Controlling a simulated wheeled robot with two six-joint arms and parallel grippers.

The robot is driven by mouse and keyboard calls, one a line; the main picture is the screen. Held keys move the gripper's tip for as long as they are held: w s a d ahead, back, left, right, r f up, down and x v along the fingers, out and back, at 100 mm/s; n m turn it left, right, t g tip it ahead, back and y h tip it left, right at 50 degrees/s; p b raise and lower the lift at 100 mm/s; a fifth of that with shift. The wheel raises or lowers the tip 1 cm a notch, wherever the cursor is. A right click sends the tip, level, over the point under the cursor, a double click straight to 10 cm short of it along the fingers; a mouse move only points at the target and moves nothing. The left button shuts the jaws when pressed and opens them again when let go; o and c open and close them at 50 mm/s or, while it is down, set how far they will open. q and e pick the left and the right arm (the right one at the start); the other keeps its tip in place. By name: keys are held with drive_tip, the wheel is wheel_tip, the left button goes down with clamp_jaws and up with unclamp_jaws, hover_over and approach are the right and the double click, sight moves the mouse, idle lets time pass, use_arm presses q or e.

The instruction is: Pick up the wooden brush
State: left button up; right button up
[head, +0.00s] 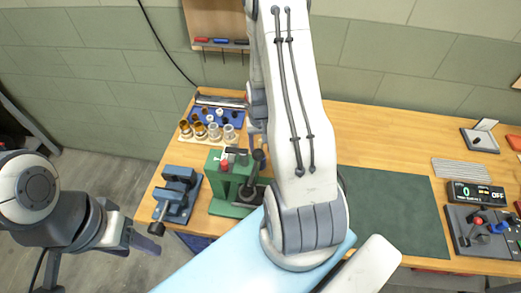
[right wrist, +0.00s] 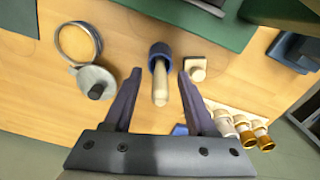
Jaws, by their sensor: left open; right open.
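The wooden brush (right wrist: 160,88) shows in the right wrist view as a pale wooden handle with a dark blue round end. Its handle points toward my right gripper (right wrist: 160,76). That gripper is open, with one dark finger on each side of the brush and a gap on both sides. I cannot tell how far above the brush the fingers are. My left gripper (head: 143,241) is empty at the left, off the table's front edge.
A green press (head: 228,185) and a blue vise (head: 178,193) stand at the left. A green mat (head: 395,212) is clear.

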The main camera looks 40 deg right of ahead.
drive_tip(key=shift+f, duration=0.15)
clamp_jaws()
drive_tip(key=shift+r+b, duration=1.05)
drive_tip(key=shift+r, duration=4)
